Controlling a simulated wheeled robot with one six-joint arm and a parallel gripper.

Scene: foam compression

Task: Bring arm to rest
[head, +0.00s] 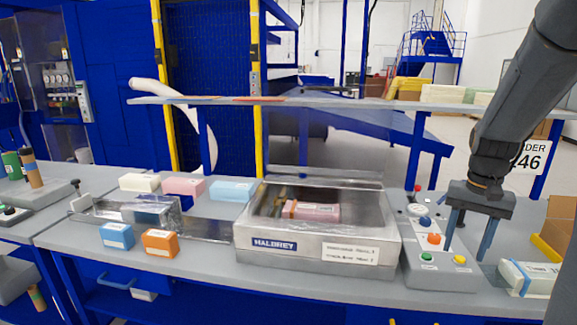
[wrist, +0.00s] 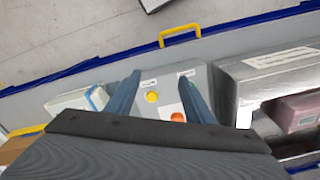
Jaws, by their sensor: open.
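My gripper (head: 468,236) hangs pointing down at the right in the head view, its two blue fingers apart with nothing between them. It is over the right side of a grey button box (head: 437,272) that carries several coloured buttons. In the wrist view my gripper (wrist: 158,92) shows from above, with the button box (wrist: 170,75) and its yellow button (wrist: 152,97) and orange button (wrist: 178,117) beyond the fingers. I cannot tell the exact height of the fingertips above the box.
Blue (head: 117,236) and orange blocks (head: 160,243) lie at left. A shelf (head: 350,103) runs behind the table.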

